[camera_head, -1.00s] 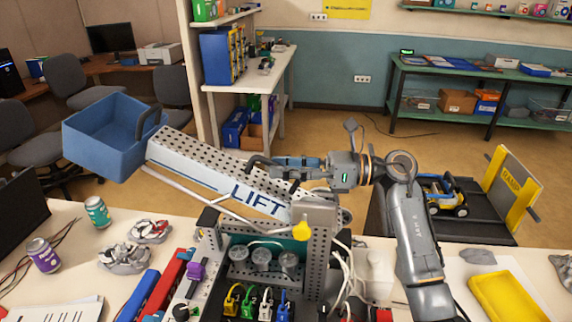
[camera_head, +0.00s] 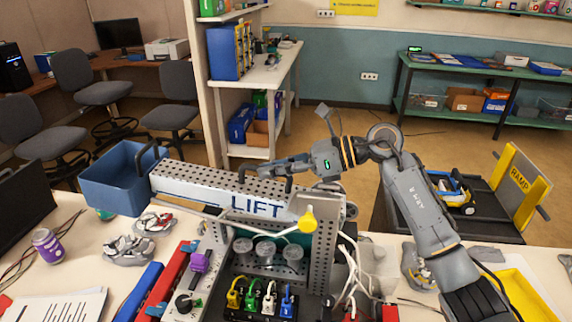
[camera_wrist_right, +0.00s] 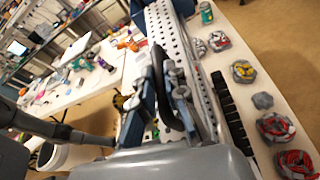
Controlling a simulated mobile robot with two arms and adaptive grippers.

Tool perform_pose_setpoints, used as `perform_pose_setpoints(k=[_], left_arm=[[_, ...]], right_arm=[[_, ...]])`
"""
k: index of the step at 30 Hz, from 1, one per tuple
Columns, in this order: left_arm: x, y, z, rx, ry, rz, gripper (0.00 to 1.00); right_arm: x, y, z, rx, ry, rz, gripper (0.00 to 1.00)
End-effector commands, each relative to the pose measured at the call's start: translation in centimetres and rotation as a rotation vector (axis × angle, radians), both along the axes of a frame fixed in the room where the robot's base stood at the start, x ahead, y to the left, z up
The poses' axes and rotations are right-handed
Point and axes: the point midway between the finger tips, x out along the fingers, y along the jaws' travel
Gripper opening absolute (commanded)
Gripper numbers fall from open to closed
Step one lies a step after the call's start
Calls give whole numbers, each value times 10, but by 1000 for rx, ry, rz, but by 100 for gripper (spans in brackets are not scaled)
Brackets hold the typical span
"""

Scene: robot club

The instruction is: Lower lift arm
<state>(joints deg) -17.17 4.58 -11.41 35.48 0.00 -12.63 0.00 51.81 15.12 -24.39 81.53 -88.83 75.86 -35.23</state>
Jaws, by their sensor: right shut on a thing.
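The lift arm (camera_head: 225,196), a white perforated beam marked LIFT, lies almost level and slopes slightly. My right gripper (camera_head: 268,170) is at the upper side of the beam. In the wrist view it is shut on a black curved handle (camera_wrist_right: 160,85) beside the perforated beam (camera_wrist_right: 163,25). The fingers partly hide the handle. A grey perforated post (camera_head: 325,245) carries the beam's right end, with a yellow knob (camera_head: 307,220) near it. My left gripper is not in view.
Below the beam stand a panel with coloured plugs (camera_head: 262,303) and red and blue bars (camera_head: 170,285). A purple can (camera_head: 46,245) and small robot parts (camera_head: 130,249) lie to the left on the white table. A yellow tray (camera_head: 525,300) is at the right.

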Motion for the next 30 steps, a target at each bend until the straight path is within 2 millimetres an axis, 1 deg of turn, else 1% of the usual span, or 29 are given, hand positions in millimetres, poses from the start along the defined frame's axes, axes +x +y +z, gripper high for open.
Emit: perform_pose_setpoints(k=[3, 6, 17, 18, 21, 30], left_arm=[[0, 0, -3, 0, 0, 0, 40], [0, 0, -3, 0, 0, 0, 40], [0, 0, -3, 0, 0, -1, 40], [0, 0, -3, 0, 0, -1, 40], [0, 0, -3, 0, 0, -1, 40], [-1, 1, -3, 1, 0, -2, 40]], right_arm=[[2, 8, -9, -82, 12, -1, 0], [3, 11, -14, -121, 22, -3, 0], [3, 13, -18, -138, 28, -1, 0], [3, 13, -18, -138, 28, -1, 19], [3, 13, -18, -137, 29, -1, 36], [3, 11, -16, -134, 27, -2, 36]])
